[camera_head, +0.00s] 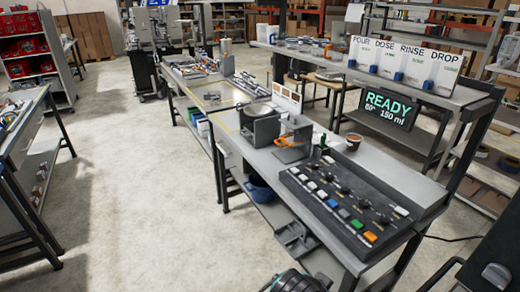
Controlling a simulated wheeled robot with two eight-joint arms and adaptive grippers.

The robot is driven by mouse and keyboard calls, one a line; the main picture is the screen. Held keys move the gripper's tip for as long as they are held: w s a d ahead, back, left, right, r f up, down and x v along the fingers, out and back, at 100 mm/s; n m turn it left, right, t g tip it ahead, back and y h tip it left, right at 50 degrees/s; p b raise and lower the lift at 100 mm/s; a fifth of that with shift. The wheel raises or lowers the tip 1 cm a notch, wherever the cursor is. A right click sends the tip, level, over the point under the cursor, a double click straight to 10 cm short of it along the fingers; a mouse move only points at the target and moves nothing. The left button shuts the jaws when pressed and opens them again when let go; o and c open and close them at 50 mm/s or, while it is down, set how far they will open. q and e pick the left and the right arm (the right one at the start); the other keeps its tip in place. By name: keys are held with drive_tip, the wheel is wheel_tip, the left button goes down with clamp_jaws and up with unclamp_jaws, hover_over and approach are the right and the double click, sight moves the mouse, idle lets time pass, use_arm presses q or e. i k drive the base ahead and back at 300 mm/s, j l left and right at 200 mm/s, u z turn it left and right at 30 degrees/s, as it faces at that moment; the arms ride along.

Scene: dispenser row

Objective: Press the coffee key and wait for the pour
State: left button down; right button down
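A dark key panel (350,207) lies on the near right part of the workbench. It carries rows of small keys: several white ones, a blue key (332,203), green keys (350,218) and an orange key (370,236). No label for coffee is readable on the keys. A black display (388,108) above the bench reads READY, 60° and 150 ml in green. White dispensers marked POUR (361,52), DOSE (384,59), RINSE (410,66) and DROP (443,71) stand on the shelf above. I cannot make out either gripper's fingers in the view.
A small brown cup (353,143) stands behind the panel. A dark rounded part shows at the bottom edge. The floor left of the bench is clear.

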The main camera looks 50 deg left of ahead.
sight(295, 171)
drive_tip(key=i+j, duration=0.1)
drive_tip(key=j, duration=0.3)
drive_tip(key=i+j+u, duration=0.1)
drive_tip(key=j, duration=0.35)
drive_tip(key=i+j+u, duration=0.1)
drive_tip(key=j, duration=0.3)
drive_tip(key=i+j, duration=0.15)
drive_tip(key=j, duration=0.25)
